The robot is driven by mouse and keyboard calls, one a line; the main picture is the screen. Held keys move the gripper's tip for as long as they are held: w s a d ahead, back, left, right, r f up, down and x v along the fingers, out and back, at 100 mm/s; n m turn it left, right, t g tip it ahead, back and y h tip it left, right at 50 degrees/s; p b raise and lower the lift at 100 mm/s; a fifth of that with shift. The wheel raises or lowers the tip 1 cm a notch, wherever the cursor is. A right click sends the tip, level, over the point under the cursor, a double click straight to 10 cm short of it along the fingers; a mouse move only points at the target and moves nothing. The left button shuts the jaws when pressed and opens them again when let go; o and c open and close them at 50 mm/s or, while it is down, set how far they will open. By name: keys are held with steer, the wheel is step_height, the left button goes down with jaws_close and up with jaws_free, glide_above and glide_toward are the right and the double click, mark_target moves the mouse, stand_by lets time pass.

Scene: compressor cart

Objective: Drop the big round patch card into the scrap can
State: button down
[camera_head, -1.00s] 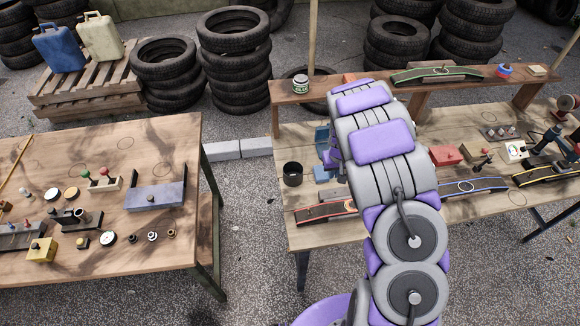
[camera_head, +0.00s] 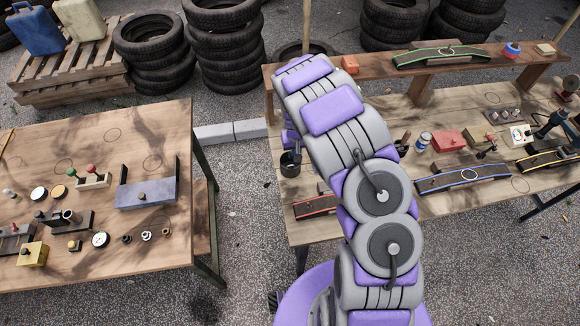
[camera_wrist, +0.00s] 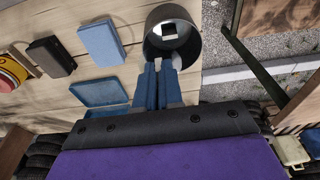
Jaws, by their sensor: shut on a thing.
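The scrap can (camera_head: 290,168) is the small dark round can at the left end of the right bench. In the wrist view the can (camera_wrist: 193,49) lies just ahead of my fingertips with its opening showing. My gripper (camera_wrist: 165,66) has its two blue fingers close together, their tips at the can's near rim. In the head view my gripper (camera_head: 290,140) is at the can, largely hidden by my arm. A small pale square piece, apparently part of the patch card (camera_wrist: 169,31), shows against the can's dark opening. The card's round patch cannot be made out.
In the wrist view a blue block (camera_wrist: 102,42), a dark box (camera_wrist: 50,57) and a blue tray (camera_wrist: 105,90) lie beside the can. The bench edge is close on its other side. A raised shelf (camera_head: 350,82) runs along the bench's back.

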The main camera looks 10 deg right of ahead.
steer(key=shift+f, duration=1.15)
steer(key=c, duration=1.2)
jaws_free()
step_height(320, 180, up, 17)
steer(key=s+p, duration=0.1)
steer(key=s, duration=0.1)
steer(key=shift+s, duration=0.25)
